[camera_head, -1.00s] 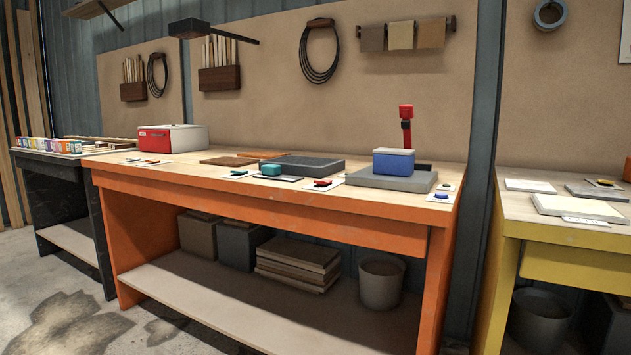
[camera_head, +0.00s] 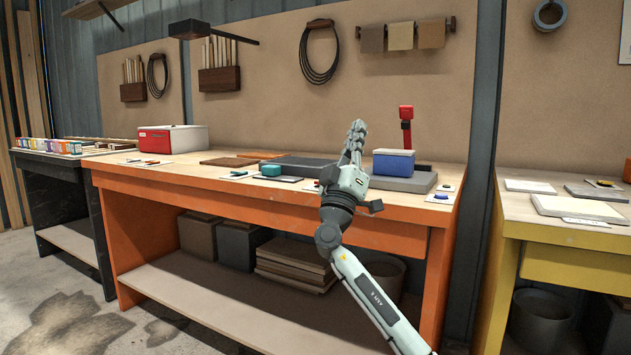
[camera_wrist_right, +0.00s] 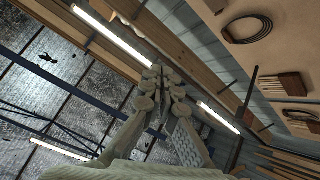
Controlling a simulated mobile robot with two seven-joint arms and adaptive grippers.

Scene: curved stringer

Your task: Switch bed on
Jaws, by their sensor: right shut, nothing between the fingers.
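No label that says "bed" is readable, so I cannot tell which part it is. A dark flat slab (camera_head: 293,166) lies on the orange bench (camera_head: 240,197). A grey slab (camera_head: 420,181) to its right carries a blue box with a white top (camera_head: 393,163). Small cards at the right front bear a yellow piece (camera_head: 446,187) and a blue piece (camera_head: 441,196). My right gripper (camera_head: 357,128) is raised in front of the bench, fingers upward, shut and empty. It shows in the right wrist view (camera_wrist_right: 164,78) too. The arm hides the red piece's card. My left gripper is not in view.
A red upright device (camera_head: 406,122) stands behind the blue box. A red and white box (camera_head: 172,139) and a teal block (camera_head: 271,169) sit farther left. A yellow bench (camera_head: 520,230) is at the right, a black bench (camera_head: 65,185) at the left.

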